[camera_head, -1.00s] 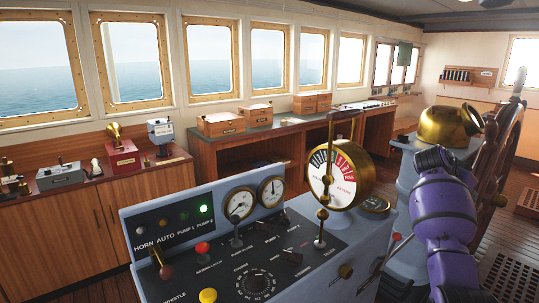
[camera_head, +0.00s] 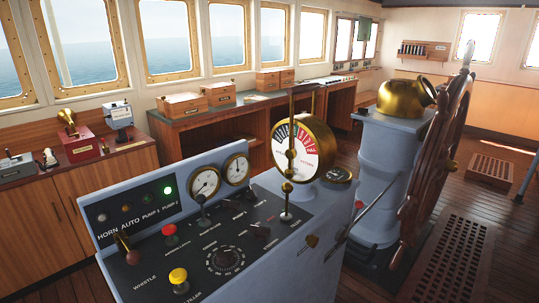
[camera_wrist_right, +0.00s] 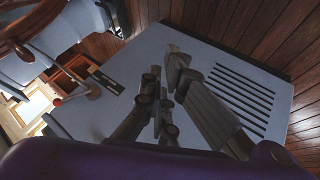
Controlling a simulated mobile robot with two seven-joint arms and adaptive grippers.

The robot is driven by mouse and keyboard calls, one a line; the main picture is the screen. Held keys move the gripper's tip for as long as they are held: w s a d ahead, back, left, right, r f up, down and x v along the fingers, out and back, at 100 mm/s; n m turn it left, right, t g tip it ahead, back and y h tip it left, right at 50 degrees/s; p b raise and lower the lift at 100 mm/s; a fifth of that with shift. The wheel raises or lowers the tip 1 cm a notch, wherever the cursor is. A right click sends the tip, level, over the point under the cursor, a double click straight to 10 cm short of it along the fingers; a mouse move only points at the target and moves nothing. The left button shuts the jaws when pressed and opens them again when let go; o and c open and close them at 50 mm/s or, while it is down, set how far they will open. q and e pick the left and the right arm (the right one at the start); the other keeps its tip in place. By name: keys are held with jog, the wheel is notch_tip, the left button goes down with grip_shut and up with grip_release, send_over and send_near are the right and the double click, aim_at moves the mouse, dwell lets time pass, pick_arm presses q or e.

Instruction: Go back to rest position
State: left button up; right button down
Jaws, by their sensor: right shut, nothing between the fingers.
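My right gripper (camera_wrist_right: 170,80) shows in the right wrist view, its fingers together and empty. Behind it is a pale blue-grey panel with dark slots (camera_wrist_right: 240,95), which seems to be a side of the console. No gripper or arm shows in the head view. My left gripper is in neither view. In the head view the control console (camera_head: 250,262) stands in front with a red knob (camera_head: 169,230), a yellow knob (camera_head: 178,276), a lit green lamp (camera_head: 168,190) and a brass telegraph dial (camera_head: 313,150).
The wooden ship's wheel (camera_head: 437,150) and a grey pedestal with a brass top (camera_head: 385,170) stand at the right. A wooden cabinet (camera_head: 100,195) runs along the left under the windows. Plank floor with a grating (camera_head: 450,260) is clear at the right.

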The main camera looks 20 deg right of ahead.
jog(key=s+a+f+n+y, duration=0.1)
jog(key=s+a+y, duration=0.2)
jog(key=s+a, duration=0.75)
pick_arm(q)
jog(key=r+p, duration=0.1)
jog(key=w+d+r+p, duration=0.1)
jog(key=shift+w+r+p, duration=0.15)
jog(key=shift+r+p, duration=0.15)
pick_arm(e)
jog(key=w+a+r+m, duration=0.1)
jog(key=a+m, duration=0.4)
jog(key=a, duration=0.8)
jog(key=shift+w+a+r+m+t, duration=0.15)
jog(key=shift+w+r+m+t, duration=0.05)
jog(key=shift+w+m+t, duration=0.1)
